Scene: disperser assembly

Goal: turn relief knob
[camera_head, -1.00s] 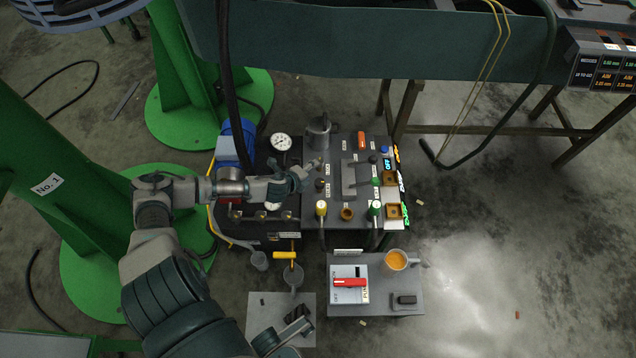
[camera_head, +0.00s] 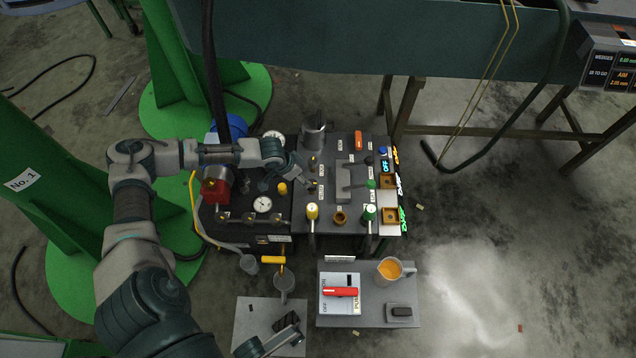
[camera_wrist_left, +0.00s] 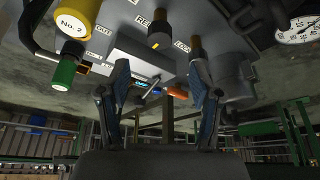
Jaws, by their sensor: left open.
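The control panel (camera_head: 328,215) carries several small knobs and labels. My left gripper (camera_head: 308,184) is over its left part, beside a column of small dark knobs. In the left wrist view my left gripper (camera_wrist_left: 160,88) is open and empty. A black knob with a bronze base (camera_wrist_left: 158,30) stands beyond the fingers, beside a partly readable label starting "REL". A similar knob (camera_wrist_left: 197,48) is close to the right finger, by another label. I cannot tell whether that finger touches it. A small grey gripper-like part (camera_head: 255,346) shows at the bottom edge; its jaws are unclear.
Yellow (camera_head: 312,211) and green (camera_head: 369,213) knobs stand at the panel's front. A metal pot (camera_head: 314,135) stands at the back.

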